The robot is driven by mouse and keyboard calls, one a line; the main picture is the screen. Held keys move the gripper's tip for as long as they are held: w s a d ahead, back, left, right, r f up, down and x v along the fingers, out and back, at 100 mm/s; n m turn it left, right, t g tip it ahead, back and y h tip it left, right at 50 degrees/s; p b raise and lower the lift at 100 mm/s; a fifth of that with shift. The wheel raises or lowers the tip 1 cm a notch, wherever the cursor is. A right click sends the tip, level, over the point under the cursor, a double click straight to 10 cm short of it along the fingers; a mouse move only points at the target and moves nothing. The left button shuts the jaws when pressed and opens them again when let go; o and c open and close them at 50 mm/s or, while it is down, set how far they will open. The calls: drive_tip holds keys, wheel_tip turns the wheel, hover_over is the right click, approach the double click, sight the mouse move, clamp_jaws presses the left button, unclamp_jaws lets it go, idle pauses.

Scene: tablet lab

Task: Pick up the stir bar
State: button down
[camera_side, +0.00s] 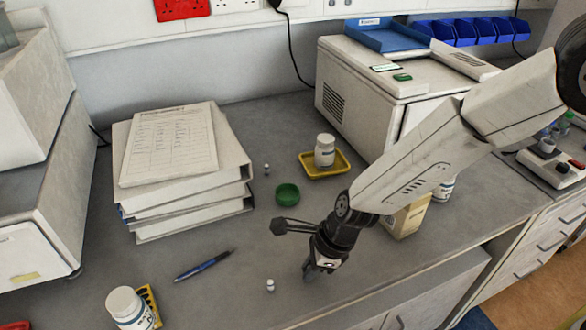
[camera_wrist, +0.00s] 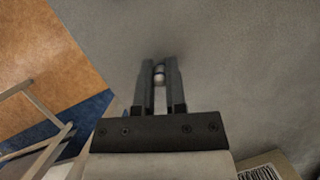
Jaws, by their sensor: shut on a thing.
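My gripper (camera_side: 309,272) points down low over the grey bench near its front edge. In the wrist view my gripper (camera_wrist: 159,64) is shut on a small pale piece, which looks like the stir bar (camera_wrist: 159,72), between the fingertips. Only a short part of it shows there. In the side view the fingers hide it, and I cannot tell whether it touches the bench.
A small white piece (camera_side: 270,285) stands left of my gripper, another (camera_side: 266,169) by the binders (camera_side: 190,190). A green dish (camera_side: 287,194), yellow tray (camera_side: 340,168) with white bottle (camera_side: 324,150) and blue pen (camera_side: 205,264) lie around. Bench is clear between them.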

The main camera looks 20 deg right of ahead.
drive_tip(key=shift+r, duration=0.1)
drive_tip(key=shift+r, duration=1.05)
drive_tip(key=s+d+r, duration=0.7)
drive_tip(key=s+r, duration=0.3)
drive_tip(key=s, duration=0.2)
drive_tip(key=shift+d+r, duration=0.15)
drive_tip(key=shift+r, duration=0.2)
drive_tip(key=shift+w, duration=0.1)
